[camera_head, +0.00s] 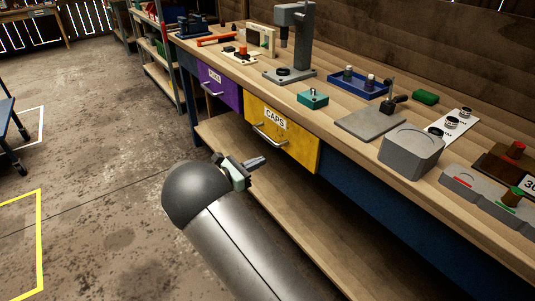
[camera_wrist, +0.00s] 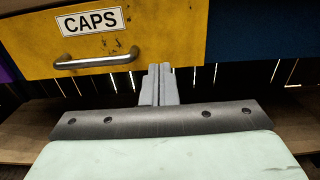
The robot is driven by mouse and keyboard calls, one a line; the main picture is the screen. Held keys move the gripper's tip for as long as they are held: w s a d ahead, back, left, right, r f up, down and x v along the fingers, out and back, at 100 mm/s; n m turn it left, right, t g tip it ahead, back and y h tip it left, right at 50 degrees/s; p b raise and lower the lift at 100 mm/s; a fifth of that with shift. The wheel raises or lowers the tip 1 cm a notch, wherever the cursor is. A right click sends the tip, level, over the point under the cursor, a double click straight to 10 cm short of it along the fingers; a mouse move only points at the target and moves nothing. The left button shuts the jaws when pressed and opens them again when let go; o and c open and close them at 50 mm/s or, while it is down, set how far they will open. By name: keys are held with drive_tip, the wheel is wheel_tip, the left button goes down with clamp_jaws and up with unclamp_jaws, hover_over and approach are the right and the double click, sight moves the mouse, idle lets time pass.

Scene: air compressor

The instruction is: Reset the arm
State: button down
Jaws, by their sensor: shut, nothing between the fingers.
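My gripper (camera_head: 254,162) is in front of the workbench, below the height of the bench top, over the lower shelf and floor edge. In the wrist view my gripper (camera_wrist: 160,84) shows its two fingers pressed together with nothing between them. The yellow CAPS drawer (camera_head: 281,135) is just beyond the gripper and looks closed. It also fills the upper left of the wrist view (camera_wrist: 165,40), with its metal handle (camera_wrist: 97,62) left of the fingers. The fingers appear apart from the handle.
A purple drawer (camera_head: 219,88) is left of the yellow one. The wooden bench top (camera_head: 345,98) holds a grey press (camera_head: 292,40), a blue tray (camera_head: 359,88), a teal block (camera_head: 313,98) and a grey box (camera_head: 411,150). Open floor (camera_head: 100,120) lies to the left.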

drive_tip(key=s+d+r+m+g+y+p, duration=0.3)
drive_tip(key=s+d+r+m+g, duration=0.2)
drive_tip(key=s+d, duration=0.25)
drive_tip(key=s+d+r+m+g+y+p, duration=0.2)
drive_tip(key=s+d+r+m+g+p, duration=0.2)
drive_tip(key=s+d+r+m, duration=0.25)
drive_tip(key=s+r+m+y+p, duration=0.3)
drive_tip(key=s+m+y, duration=0.2)
drive_tip(key=s, duration=0.6)
drive_tip(key=s+r+m+y+p, duration=0.4)
drive_tip(key=s+m, duration=0.3)
drive_tip(key=s, duration=0.5)
drive_tip(key=shift+m+y, duration=0.35)
drive_tip(key=shift+y, duration=0.25)
drive_tip(key=shift+s, duration=0.1)
